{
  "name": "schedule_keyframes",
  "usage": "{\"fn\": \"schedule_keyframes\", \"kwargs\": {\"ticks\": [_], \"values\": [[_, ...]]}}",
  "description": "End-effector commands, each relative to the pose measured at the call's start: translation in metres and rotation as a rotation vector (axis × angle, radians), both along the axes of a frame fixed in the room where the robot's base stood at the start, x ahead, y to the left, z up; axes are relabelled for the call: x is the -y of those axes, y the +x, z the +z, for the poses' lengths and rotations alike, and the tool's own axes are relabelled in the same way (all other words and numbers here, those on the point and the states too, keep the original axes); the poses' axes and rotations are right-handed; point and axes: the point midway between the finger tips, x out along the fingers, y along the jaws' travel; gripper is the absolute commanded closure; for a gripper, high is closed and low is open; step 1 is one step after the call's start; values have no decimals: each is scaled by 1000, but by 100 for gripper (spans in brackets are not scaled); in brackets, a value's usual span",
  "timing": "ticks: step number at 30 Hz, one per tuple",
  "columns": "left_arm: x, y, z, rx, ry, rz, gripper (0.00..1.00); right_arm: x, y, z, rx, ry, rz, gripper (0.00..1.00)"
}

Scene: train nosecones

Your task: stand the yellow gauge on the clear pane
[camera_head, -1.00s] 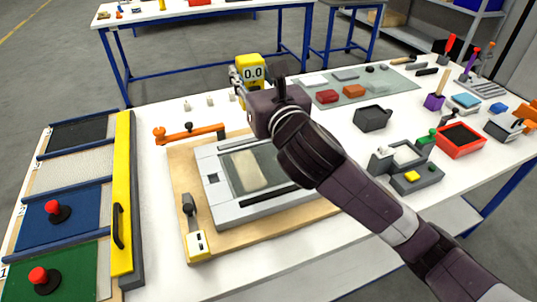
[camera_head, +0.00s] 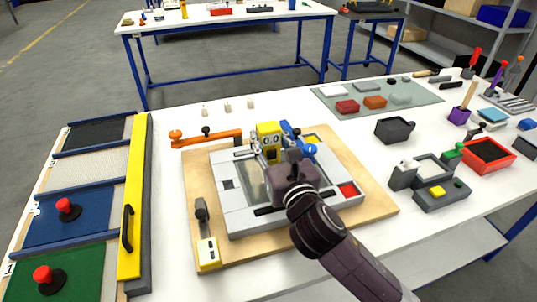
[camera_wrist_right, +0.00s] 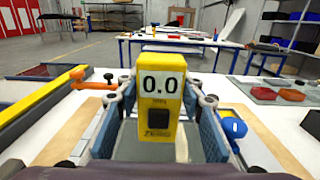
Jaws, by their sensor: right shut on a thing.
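The yellow gauge (camera_head: 268,135), a small upright box with a display reading 0.0, is in my right gripper (camera_head: 270,153). In the right wrist view the gauge (camera_wrist_right: 160,95) stands upright between the two fingers (camera_wrist_right: 160,112), which are shut on it. The clear pane (camera_head: 252,184) lies in a grey frame (camera_head: 240,222) on a wooden board. The gauge is over the back part of this frame. My gripper hides its lower end, so I cannot tell whether it touches the pane. My left gripper is not in view.
An orange clamp (camera_head: 206,137), a blue clamp (camera_head: 297,138) and a yellow-based clamp (camera_head: 207,245) surround the frame. A grey bin (camera_head: 393,130) stands to the right. A yellow rail (camera_head: 134,200) borders the coloured panels at left. The white table is clear in front of the board.

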Motion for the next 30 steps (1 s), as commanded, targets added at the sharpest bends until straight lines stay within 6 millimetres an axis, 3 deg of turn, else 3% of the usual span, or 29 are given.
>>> {"fn": "schedule_keyframes", "kwargs": {"ticks": [8,21,22,26,30], "values": [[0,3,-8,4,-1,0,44,0,0,-40,-3,1,0,95],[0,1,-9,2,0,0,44,0,0,-45,0,-1,1,95],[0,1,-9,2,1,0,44,0,0,-46,-2,-2,1,63],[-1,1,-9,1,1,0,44,0,0,-46,-2,-1,1,48],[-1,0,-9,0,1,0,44,0,0,-46,-2,-1,1,47]]}}
